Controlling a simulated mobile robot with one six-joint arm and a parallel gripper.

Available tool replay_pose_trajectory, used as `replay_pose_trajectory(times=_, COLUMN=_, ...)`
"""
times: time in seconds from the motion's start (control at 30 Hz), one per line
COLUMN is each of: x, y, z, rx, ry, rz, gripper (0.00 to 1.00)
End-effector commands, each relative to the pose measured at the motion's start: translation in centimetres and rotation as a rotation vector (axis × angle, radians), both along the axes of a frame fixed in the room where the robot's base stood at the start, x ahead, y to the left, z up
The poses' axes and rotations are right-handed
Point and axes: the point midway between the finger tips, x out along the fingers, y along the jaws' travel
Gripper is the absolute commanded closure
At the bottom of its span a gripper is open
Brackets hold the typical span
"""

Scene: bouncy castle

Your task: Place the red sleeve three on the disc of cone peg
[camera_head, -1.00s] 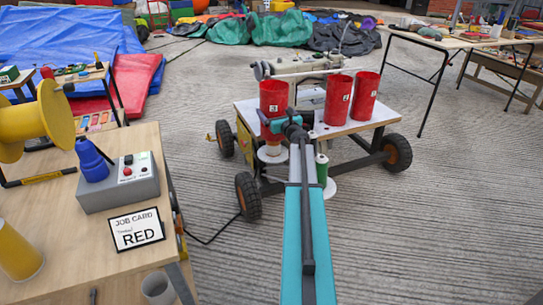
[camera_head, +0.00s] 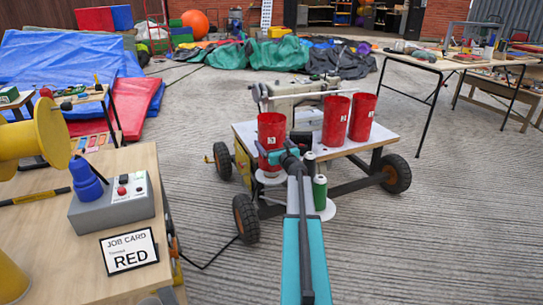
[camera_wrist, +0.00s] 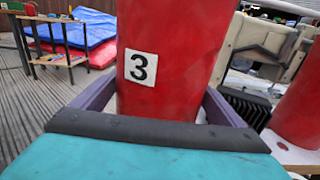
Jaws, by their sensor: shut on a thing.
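The red sleeve three (camera_head: 271,130), marked 3, is upright at the left end of the sewing cart. My gripper (camera_head: 284,156) is shut on it from the near side. In the wrist view the sleeve (camera_wrist: 172,60) stands between the two purple fingers (camera_wrist: 160,105), its label facing me. Below the sleeve is a white disc (camera_head: 267,180), partly hidden by my gripper and arm. I cannot tell whether the sleeve's lower end touches this disc. A second white disc (camera_head: 326,211) carries a green cone (camera_head: 320,192) to the right of my arm.
Two other red sleeves (camera_head: 336,122) (camera_head: 362,118) stand on the white cart top (camera_head: 375,140), behind and right. A workbench (camera_head: 140,200) with a RED job card (camera_head: 130,252) is at left. Open floor lies at right.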

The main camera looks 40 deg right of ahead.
Motion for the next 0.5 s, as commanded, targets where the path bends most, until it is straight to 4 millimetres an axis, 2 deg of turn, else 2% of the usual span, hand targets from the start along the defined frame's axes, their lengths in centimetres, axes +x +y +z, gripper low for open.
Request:
replay_pose_trajectory(times=0.27, x=0.0, y=0.1, z=0.0, rx=0.000, ry=0.000, rz=0.001, gripper=0.31)
replay_pose_trajectory(times=0.5, x=0.1, y=0.1, z=-2.4, rx=0.000, ry=0.001, rz=0.001, gripper=0.31)
